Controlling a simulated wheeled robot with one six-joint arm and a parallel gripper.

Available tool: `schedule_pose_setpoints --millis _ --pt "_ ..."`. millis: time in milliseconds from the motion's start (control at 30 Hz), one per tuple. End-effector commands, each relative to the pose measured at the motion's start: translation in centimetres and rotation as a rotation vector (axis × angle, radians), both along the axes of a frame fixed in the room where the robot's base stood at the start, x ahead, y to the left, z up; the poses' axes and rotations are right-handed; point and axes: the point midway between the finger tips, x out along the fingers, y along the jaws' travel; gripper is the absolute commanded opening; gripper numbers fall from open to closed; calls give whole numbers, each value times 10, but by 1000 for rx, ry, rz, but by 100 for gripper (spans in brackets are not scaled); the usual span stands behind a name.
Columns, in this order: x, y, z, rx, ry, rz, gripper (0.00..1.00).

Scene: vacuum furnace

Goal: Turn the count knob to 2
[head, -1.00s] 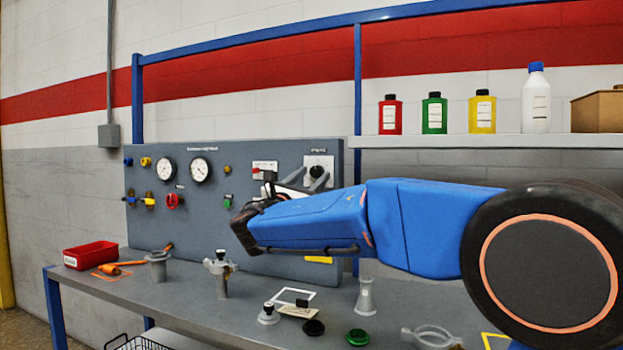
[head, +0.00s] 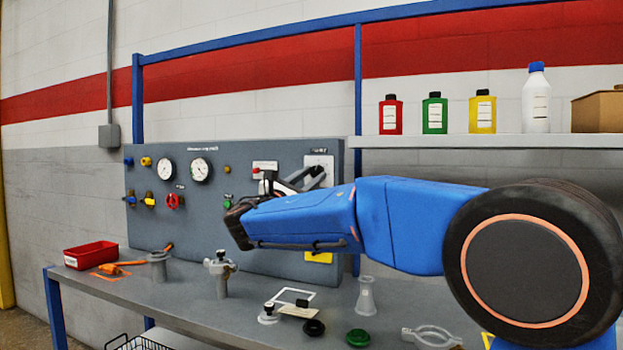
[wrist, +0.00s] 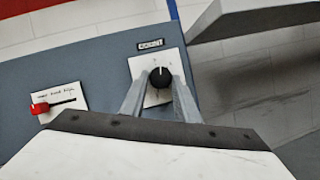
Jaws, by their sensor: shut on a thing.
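The count knob (wrist: 160,77) is a round black knob with a white pointer line on a white plate (wrist: 143,66), under a small label (wrist: 150,44) in the wrist view. Its pointer is close to straight up in that picture. My gripper (wrist: 158,82) is shut on the knob, one grey finger on each side of it. Most of the plate's marks are too small to read or hidden by the fingers. In the head view my gripper (head: 308,178) is at the panel's upper right, in front of the white plate (head: 320,161), and hides the knob.
A red slider (wrist: 39,108) on a white plate sits left of the knob. The grey panel (head: 215,210) also carries gauges and valves. A shelf (head: 480,141) with bottles juts out to the right. Glassware, clamps and lids stand on the bench (head: 190,300) below.

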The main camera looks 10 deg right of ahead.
Motion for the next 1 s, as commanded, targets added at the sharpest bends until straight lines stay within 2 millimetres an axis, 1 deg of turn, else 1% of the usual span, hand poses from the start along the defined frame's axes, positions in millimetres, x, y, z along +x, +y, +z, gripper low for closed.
schedule_pose_setpoints --millis 1000 --pt "4 6 9 776 -561 -2 6"
